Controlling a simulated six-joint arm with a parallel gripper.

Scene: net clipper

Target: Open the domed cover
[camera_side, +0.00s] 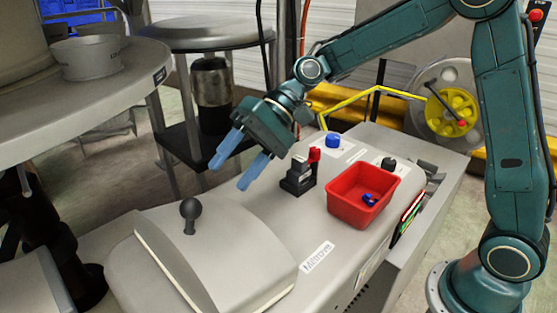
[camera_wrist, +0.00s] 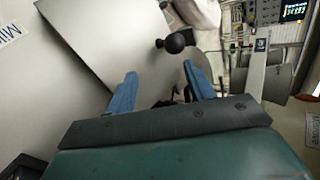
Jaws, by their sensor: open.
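The domed cover (camera_side: 205,255) is a grey rounded lid at the near end of the machine, and it looks shut. A dark ball knob (camera_side: 190,209) on a short stem stands upright on its top. My gripper (camera_side: 233,168) has two blue fingers spread apart, with nothing between them. It is above and to the right of the knob, clear of it. In the wrist view the cover (camera_wrist: 100,50) fills the upper left. The knob (camera_wrist: 175,43) lies beyond the open fingertips of my gripper (camera_wrist: 160,78), between their lines, apart from both.
A red bin (camera_side: 362,193) with small blue pieces sits on the machine top. A black block with a red switch (camera_side: 300,174), a blue button (camera_side: 333,140) and a black knob (camera_side: 388,164) are nearby. A round grey table (camera_side: 110,95) stands at the left.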

